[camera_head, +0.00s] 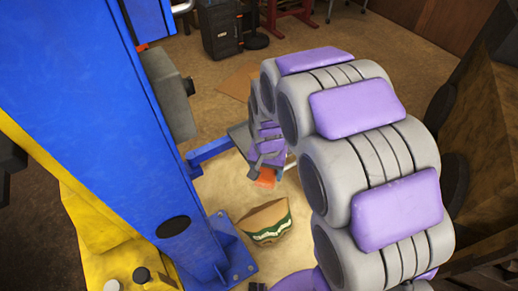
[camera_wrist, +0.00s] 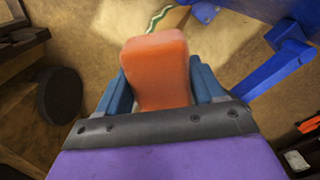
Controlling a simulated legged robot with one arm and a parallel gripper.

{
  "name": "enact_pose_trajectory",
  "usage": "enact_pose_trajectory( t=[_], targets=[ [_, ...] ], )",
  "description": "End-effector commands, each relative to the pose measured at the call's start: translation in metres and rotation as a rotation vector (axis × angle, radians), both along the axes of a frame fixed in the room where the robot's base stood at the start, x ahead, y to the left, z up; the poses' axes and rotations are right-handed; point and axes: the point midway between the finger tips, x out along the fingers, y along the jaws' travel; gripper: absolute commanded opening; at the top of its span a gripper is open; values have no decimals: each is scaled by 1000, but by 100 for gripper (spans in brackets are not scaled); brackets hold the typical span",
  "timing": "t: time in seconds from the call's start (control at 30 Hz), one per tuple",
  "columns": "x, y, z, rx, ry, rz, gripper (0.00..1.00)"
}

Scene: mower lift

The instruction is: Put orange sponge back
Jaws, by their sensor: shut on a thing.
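The orange sponge (camera_wrist: 157,70) is held between the two blue fingers of my gripper (camera_wrist: 160,88) in the wrist view. My gripper is shut on it. In the head view the sponge (camera_head: 266,177) shows as a small orange patch at the end of my grey and purple arm, with my gripper (camera_head: 270,168) partly hidden by the arm. A cardboard box with a green and white wavy band (camera_head: 265,222) stands on the floor below and near the sponge. In the wrist view only part of the box (camera_wrist: 165,17) shows, beyond the sponge.
A large blue lift post (camera_head: 130,110) with a bolted foot stands at the left. A blue lift arm (camera_head: 210,152) reaches toward my gripper. A yellow machine part (camera_head: 95,225) is at lower left. Black cases (camera_head: 220,28) stand at the back. Bare floor surrounds the box.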

Motion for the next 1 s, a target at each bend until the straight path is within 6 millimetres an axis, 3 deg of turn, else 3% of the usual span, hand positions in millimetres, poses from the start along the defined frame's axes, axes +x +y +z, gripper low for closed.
enact_pose_trajectory(
  t=[0.6, 0.8, 1.0],
  targets=[
    [116, 21, -12, -1, -3, 2, 29],
    [137, 25, -14, -1, 0, 2, 29],
    [141, 29, -18, -5, 1, 3, 29]
  ],
)
